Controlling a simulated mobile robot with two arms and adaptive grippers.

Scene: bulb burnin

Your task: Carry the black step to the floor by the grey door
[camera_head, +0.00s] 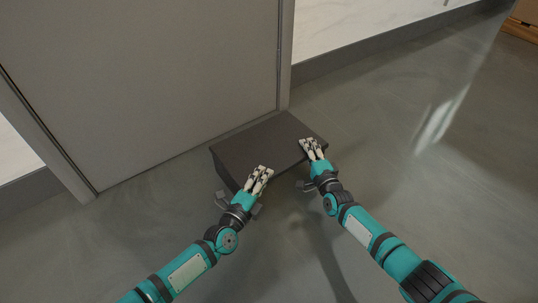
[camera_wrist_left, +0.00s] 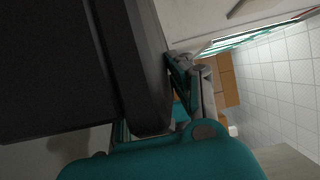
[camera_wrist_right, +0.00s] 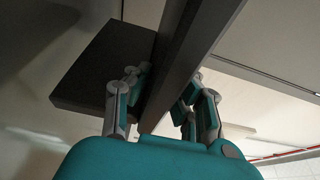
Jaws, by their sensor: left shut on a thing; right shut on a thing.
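The black step (camera_head: 262,143) is a dark box-like step close in front of the grey door (camera_head: 140,80), near its right side. In the left wrist view the step (camera_wrist_left: 60,70) is a dark mass beside the fingers. In the right wrist view a dark panel of the step (camera_wrist_right: 190,60) passes between the fingers (camera_wrist_right: 160,100). I cannot tell whether the step touches the floor.
The grey floor (camera_head: 430,210) is clear to the right and in front. The door frame (camera_head: 285,55) rises behind the step, with a dark baseboard (camera_head: 370,50) along the white wall to its right. A wooden thing (camera_head: 522,22) stands at the far top right.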

